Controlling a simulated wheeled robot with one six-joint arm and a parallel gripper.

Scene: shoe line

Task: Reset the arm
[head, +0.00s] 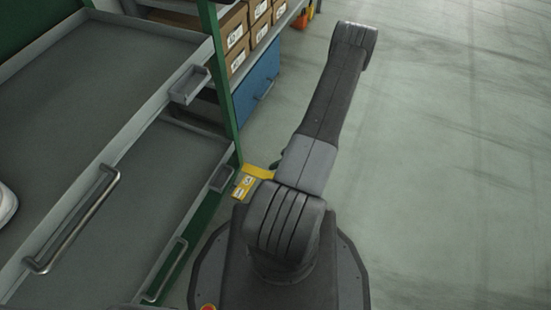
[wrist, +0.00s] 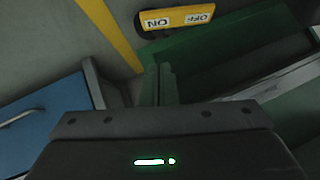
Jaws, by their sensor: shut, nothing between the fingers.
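My arm rises from my base in the head view and reaches out over the floor, away from the trays on the left. Its far end bends down, and the gripper is hidden in that view. In the wrist view my gripper (wrist: 160,84) shows at the middle, its two slim fingers close together and empty. Beyond the fingertips lie a yellow ON/OFF label (wrist: 178,17) on a dark switch plate and a green surface (wrist: 222,50). The fingers appear apart from both.
A green-framed rack with grey trays (head: 105,85) and metal handles (head: 75,222) stands close on the left. Behind it are a blue cabinet (head: 257,88) and shelved cardboard boxes (head: 233,28). A yellow label (head: 243,186) sits near my base. The floor (head: 440,160) on the right is clear.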

